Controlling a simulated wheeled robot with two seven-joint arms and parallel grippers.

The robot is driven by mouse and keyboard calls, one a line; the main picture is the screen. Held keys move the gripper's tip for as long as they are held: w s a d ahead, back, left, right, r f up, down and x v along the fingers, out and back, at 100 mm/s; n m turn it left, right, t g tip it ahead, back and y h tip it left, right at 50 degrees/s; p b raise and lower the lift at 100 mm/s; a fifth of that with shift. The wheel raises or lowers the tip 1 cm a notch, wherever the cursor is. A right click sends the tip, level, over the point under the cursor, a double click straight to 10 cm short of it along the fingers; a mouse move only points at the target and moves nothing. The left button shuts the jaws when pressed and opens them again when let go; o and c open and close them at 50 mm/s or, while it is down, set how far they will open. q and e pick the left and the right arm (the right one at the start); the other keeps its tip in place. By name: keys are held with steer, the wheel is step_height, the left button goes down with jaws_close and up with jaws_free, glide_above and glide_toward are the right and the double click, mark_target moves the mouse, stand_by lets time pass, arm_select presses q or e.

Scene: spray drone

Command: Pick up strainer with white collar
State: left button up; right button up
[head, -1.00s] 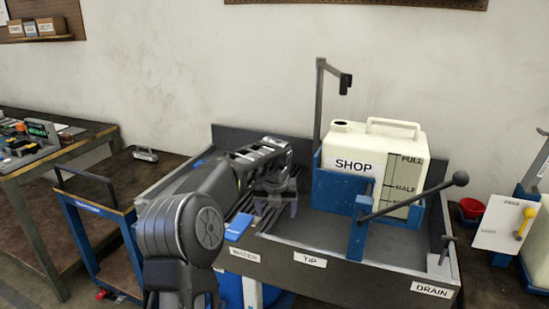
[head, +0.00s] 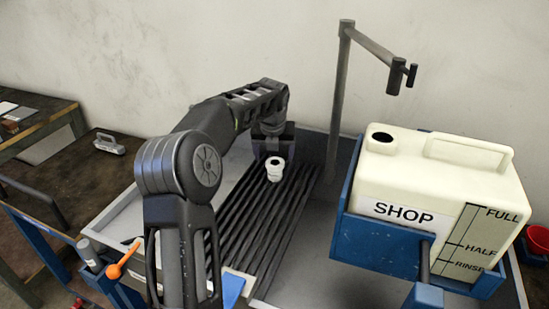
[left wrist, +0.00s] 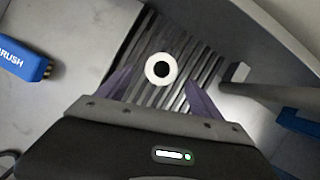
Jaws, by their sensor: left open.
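The strainer with the white collar (head: 275,169) stands on the dark slatted rack in the sink tray, near its back end. In the left wrist view the strainer (left wrist: 161,69) shows from above as a white ring with a dark centre. My left gripper (head: 272,150) is at the strainer, just behind it in the head view. In the left wrist view the open fingers (left wrist: 157,92) lie on either side below the ring, with the strainer ahead between them. Whether a finger touches it cannot be told. My right gripper is not in view.
The slatted rack (head: 245,225) runs along the sink tray (head: 318,255). A cream SHOP tank (head: 435,185) in a blue holder stands right of it. A grey post (head: 338,100) rises behind. A blue brush (left wrist: 22,55) lies left in the left wrist view.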

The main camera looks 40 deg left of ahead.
mark_target(275, 163)
arm_select(q)
steer(key=shift+x, duration=1.2)
steer(key=x, duration=0.5)
steer(key=shift+w+p, duration=0.1)
steer(key=shift+p, duration=0.3)
steer(key=shift+c, duration=0.5)
steer(key=c, duration=1.4)
